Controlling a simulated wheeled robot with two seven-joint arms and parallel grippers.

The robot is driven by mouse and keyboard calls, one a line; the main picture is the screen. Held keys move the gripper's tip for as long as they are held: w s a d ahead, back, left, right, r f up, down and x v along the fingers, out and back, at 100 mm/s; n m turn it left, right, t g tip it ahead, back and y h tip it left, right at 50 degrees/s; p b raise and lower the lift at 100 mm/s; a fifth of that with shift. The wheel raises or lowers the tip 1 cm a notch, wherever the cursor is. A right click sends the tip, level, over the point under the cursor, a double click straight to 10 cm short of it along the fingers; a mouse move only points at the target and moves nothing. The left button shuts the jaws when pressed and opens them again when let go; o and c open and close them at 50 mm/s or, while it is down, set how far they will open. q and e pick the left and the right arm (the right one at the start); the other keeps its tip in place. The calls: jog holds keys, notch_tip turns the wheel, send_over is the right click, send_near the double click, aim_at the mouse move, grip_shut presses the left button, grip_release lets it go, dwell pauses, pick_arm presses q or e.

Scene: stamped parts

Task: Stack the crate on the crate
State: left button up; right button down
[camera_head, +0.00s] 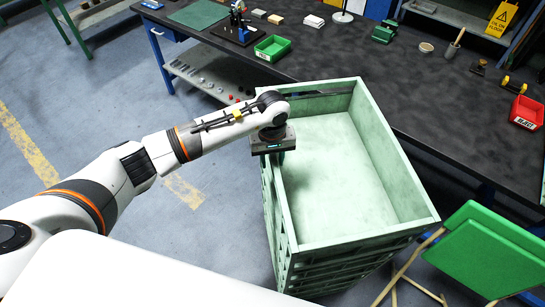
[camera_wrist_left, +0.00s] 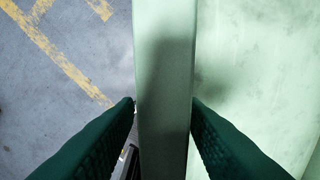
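A large pale green open crate (camera_head: 434,219) stands at the centre of the head view, and its inside looks empty. Ribbed green sides go on below its rim, like a stack, but I cannot tell where one crate ends and another begins. My left gripper (camera_head: 275,158) points down at the crate's left wall. In the left wrist view, the dark green fingers of this gripper (camera_wrist_left: 163,110) straddle the wall (camera_wrist_left: 165,60), one outside and one inside. Narrow gaps show beside the wall, so the fingers look open.
A dark workbench (camera_head: 400,90) runs behind and right of the crate, close to it. It bears a green bin (camera_head: 272,48), a red bin (camera_head: 526,113) and small tools. A green chair (camera_head: 485,250) stands at the lower right. The floor on the left is clear.

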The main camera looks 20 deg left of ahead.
pick_arm(q)
jog(key=shift+r, duration=0.1)
jog(key=shift+w+r, duration=0.1)
jog(key=shift+r, duration=0.15)
notch_tip(320, 180, up, 10)
jog(key=b, duration=0.3)
jog(key=shift+r+b, duration=0.25)
jog(key=shift+b, duration=0.05)
jog(key=shift+r, duration=0.45)
